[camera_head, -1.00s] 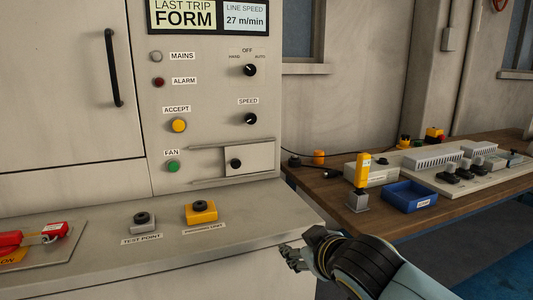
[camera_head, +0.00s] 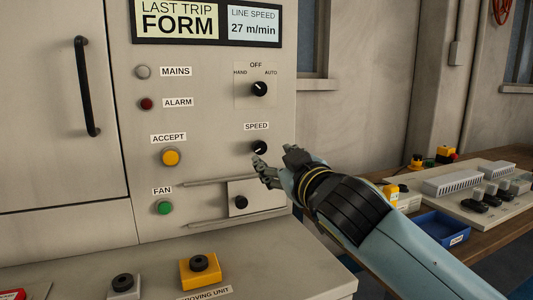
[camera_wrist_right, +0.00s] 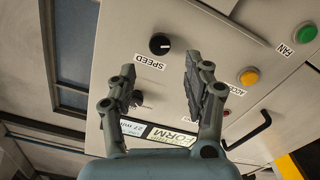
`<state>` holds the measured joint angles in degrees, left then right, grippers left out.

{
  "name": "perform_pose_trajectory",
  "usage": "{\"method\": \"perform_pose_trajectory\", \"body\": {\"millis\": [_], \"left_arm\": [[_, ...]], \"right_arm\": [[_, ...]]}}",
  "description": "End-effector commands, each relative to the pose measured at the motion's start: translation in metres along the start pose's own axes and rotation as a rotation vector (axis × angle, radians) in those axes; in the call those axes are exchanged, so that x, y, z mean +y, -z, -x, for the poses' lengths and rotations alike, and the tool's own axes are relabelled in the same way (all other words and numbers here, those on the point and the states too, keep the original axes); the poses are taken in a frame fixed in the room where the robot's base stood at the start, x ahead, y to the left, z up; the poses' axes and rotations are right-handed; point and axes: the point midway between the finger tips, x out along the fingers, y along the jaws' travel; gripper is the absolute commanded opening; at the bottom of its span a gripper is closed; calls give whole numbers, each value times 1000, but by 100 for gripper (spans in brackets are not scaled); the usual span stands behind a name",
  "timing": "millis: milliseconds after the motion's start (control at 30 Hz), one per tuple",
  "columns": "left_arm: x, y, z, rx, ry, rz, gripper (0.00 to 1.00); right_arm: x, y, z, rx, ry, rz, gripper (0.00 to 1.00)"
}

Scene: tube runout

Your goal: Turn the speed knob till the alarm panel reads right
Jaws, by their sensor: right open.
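The black speed knob (camera_head: 259,147) sits on the cabinet front under its SPEED label, with a white pointer line. It also shows in the right wrist view (camera_wrist_right: 160,44), beyond the fingertips. The alarm panel (camera_head: 208,21) at the top reads "LAST TRIP FORM" and "LINE SPEED 27 m/min". My right gripper (camera_head: 272,164) is open and empty, just below and in front of the speed knob. In the right wrist view its two fingers (camera_wrist_right: 158,75) stand apart with the knob past the gap between them. I cannot see contact. My left gripper is not in view.
A HAND/OFF/AUTO knob (camera_head: 260,89) sits above the speed knob. A sliding plate with a small black knob (camera_head: 241,202) is just below. The yellow accept button (camera_head: 171,158) and green fan button (camera_head: 164,208) are left. A workbench with a blue tray (camera_head: 440,228) stands right.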

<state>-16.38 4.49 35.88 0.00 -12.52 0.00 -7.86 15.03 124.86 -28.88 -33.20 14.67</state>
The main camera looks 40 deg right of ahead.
Motion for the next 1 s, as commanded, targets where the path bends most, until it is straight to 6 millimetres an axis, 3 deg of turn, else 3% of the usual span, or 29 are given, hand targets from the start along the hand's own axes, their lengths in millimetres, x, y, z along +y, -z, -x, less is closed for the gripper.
{"method": "perform_pose_trajectory", "body": {"millis": [300,667,1000], "left_arm": [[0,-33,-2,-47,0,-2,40],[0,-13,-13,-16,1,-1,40],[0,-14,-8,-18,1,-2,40]], "right_arm": [[0,-1,-33,-1,0,-1,51],[-1,-2,-76,-2,0,-1,51],[0,0,-77,-2,1,0,51]]}}
